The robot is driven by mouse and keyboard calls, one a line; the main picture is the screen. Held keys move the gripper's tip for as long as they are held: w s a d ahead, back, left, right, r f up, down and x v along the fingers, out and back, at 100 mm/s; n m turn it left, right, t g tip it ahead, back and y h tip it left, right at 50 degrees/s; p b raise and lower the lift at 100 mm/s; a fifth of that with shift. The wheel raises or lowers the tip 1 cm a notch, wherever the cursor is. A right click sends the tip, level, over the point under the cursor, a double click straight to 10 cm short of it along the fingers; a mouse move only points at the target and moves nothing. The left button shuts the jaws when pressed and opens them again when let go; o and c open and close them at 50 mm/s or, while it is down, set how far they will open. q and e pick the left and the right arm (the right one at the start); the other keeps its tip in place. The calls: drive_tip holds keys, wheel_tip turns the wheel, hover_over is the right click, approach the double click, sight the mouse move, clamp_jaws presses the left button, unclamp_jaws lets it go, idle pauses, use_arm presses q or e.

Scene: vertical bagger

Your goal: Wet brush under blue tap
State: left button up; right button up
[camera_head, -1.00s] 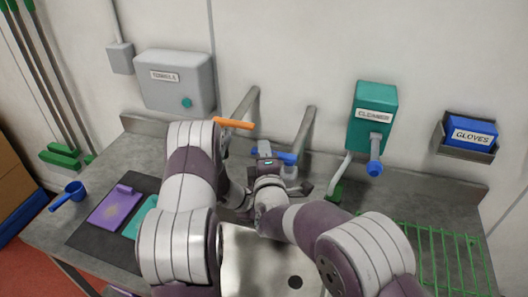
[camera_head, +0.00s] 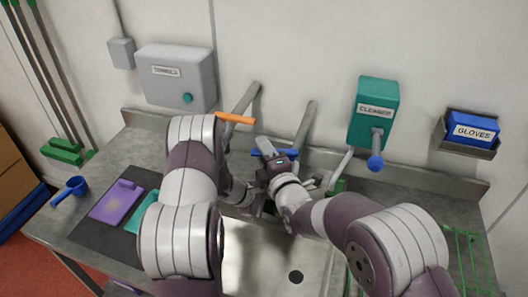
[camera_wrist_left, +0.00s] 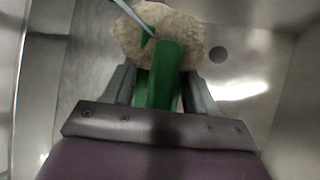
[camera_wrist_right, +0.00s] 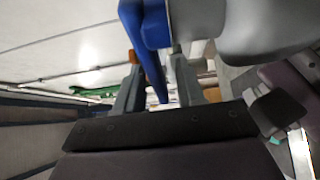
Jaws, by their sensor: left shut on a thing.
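The blue tap (camera_head: 303,125) stands at the back of the metal sink (camera_head: 258,262). Its blue lever (camera_wrist_right: 150,50) lies between the spread fingers of my right gripper (camera_wrist_right: 160,75), with a gap on one side. My left gripper (camera_wrist_left: 160,78) is shut on the green handle (camera_wrist_left: 164,75) of the brush. The brush head (camera_wrist_left: 185,40) has pale beige bristles and is over the sink. A thin pale streak, looking like water, meets the brush in the left wrist view. In the head view my arms hide most of the brush and left fingers.
An orange-handled tap (camera_head: 236,118) stands left of the blue one. A teal cleaner dispenser (camera_head: 374,112) hangs on the wall at right. A green rack (camera_head: 470,262) is at right.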

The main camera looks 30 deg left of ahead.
drive_tip(key=shift+s+d, duration=0.1)
drive_tip(key=v, duration=1.1)
drive_tip(key=shift+s+d, duration=0.2)
drive_tip(key=shift+d, duration=0.1)
